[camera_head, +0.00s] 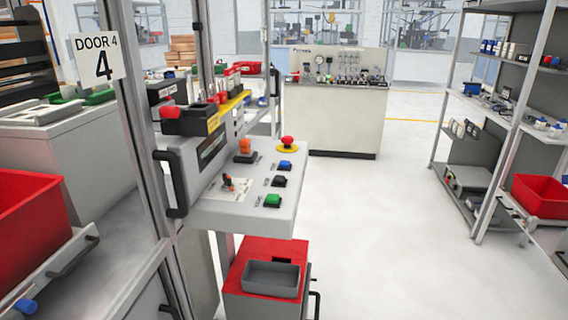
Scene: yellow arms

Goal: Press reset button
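A grey control panel (222,210) juts out at the centre left. On it are a blue button (285,165), a black button (279,181) and a green button (272,200) in a row along the right side. A red mushroom button on a yellow base (288,143) sits at the back. I cannot read which button is marked reset. Neither of my grippers is in view.
A glass door frame with a black handle (172,183) and a "DOOR 4" sign (96,57) stands left of the panel. A red cabinet with a grey tray (272,278) is below. Shelves (500,120) stand at the right. The floor (400,230) between is clear.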

